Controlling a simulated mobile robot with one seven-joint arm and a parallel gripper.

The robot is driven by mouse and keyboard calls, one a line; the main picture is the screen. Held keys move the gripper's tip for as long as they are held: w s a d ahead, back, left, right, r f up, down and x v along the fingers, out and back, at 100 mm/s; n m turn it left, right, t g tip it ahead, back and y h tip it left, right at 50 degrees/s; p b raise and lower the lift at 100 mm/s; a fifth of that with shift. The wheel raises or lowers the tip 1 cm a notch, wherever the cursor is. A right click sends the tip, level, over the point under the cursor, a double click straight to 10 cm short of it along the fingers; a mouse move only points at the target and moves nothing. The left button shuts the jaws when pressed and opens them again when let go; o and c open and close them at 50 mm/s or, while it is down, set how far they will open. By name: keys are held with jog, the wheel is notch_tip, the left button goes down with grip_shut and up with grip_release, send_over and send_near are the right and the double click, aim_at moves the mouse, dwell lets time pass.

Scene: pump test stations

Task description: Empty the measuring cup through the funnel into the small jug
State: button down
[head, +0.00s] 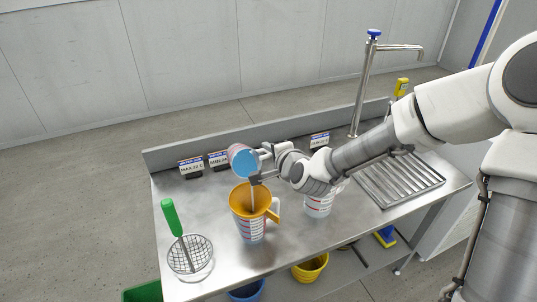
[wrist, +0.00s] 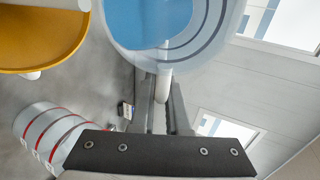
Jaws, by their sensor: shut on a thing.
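My gripper (head: 261,165) is shut on the measuring cup (head: 242,160), a clear cup with blue liquid in it. The cup is tilted, with its mouth low to the left, above the yellow-orange funnel (head: 246,206). A thin pale streak runs from the cup's lip down into the funnel. The funnel sits in the mouth of a clear jug (head: 250,230) with red markings and a handle; its spout is hidden inside. In the wrist view the cup (wrist: 150,25) fills the top, blue liquid showing, and the fingers (wrist: 163,100) hold it. The funnel (wrist: 45,45) is at upper left.
A second clear marked container (head: 318,204) stands right of the funnel, partly behind my arm. A strainer with a green handle (head: 171,218) lies at the bench's left end. Labelled signs (head: 191,167) line the back edge. A tap (head: 365,80) and drain grid (head: 402,183) are at right.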

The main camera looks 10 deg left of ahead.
jog(key=shift+s+f+t+y+b, duration=0.15)
jog(key=shift+t+y+b, duration=0.5)
jog(key=shift+b, duration=1.45)
jog(key=shift+s+d+r+t+y+b, duration=0.15)
jog(key=shift+r+t+y+b, duration=0.2)
jog(key=shift+t+b, duration=0.7)
jog(key=shift+s+d+r+t+y+b, duration=0.15)
jog(key=shift+r+t+y+b, duration=0.2)
jog(key=shift+b, duration=1.3)
jog(key=shift+r, duration=0.15)
